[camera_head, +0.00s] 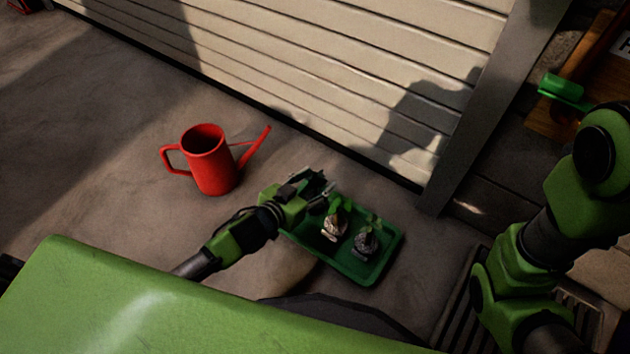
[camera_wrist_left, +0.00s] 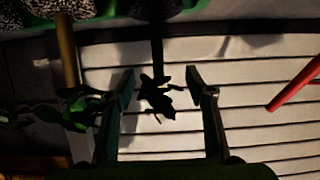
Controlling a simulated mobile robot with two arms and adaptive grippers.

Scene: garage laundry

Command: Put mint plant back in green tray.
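The green tray (camera_head: 376,276) lies on the floor near the garage door. Two small leafy plants stand in it, a nearer-middle one with a pale speckled base (camera_head: 335,225) and a right one with a grey base (camera_head: 367,242). My left gripper (camera_head: 326,188) is over the tray's left end. In the left wrist view, the open fingers (camera_wrist_left: 161,88) stand apart on either side of a dark leafy plant (camera_wrist_left: 157,97), whose stem runs up to a dark base by the tray edge. Contact is not visible. Which plant is mint is unclear. My right gripper is out of view.
A red watering can (camera_head: 208,160) stands on the floor left of the tray, its spout pointing toward the door. The ribbed garage door (camera_head: 330,70) rises behind. A floor grate (camera_head: 455,315) and my right arm are at right. Bare floor lies at left.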

